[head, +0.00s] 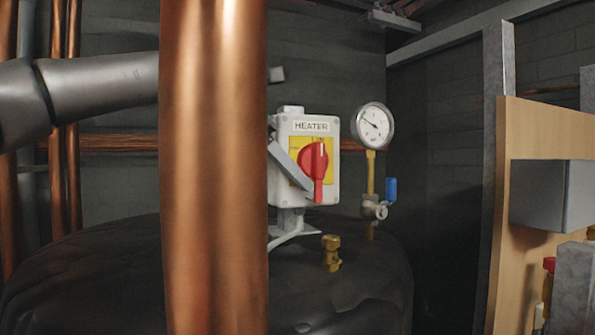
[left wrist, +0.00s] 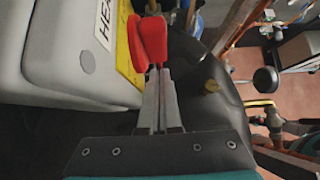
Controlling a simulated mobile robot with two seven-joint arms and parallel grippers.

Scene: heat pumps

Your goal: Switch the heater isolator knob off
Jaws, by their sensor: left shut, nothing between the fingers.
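The heater isolator is a light grey box (head: 327,130) labelled HEATER, with a yellow plate (head: 296,152). Its red knob (head: 313,160) has its handle pointing down. In the left wrist view the knob (left wrist: 148,42) is at the upper middle, beside the yellow plate. My left gripper (head: 307,192) reaches in from behind the copper pipe, its fingers slanting down to the left side of the knob handle. In the left wrist view the fingers (left wrist: 160,75) are together and empty, with their tips at the knob; I cannot tell whether they touch. My right gripper is not in view.
A thick copper pipe (head: 213,170) stands close in front, hiding part of my left arm. A dark tank (head: 90,275) lies below the box. A pressure gauge (head: 374,125) and a blue-handled valve (head: 391,189) stand right of the box. A brass fitting (head: 331,252) sits on the tank.

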